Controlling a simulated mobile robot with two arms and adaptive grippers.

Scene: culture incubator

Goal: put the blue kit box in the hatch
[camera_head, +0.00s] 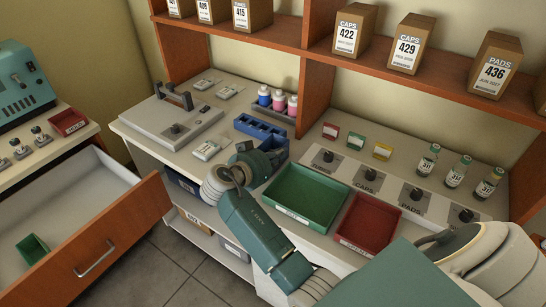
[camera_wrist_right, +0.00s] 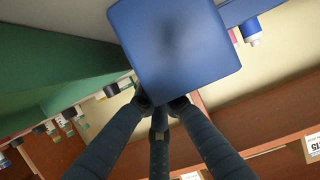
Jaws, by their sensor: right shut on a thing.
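My right gripper (camera_head: 272,160) is over the counter, between the blue rack and the green tray. In the right wrist view its fingers (camera_wrist_right: 160,105) are closed on a smooth blue box (camera_wrist_right: 185,45), taken as the blue kit box, which fills the upper middle of that view. No hatch can be picked out with certainty; a grey flat unit with a dark handle (camera_head: 172,126) lies on the counter's left part. My left gripper is not in view.
A blue rack (camera_head: 262,130) stands just behind the gripper, with bottles (camera_head: 278,99) behind it. The green tray (camera_head: 304,196) and red tray (camera_head: 370,222) lie right of it. An open drawer (camera_head: 112,234) juts out at left. Labelled boxes (camera_head: 355,30) line the shelf above.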

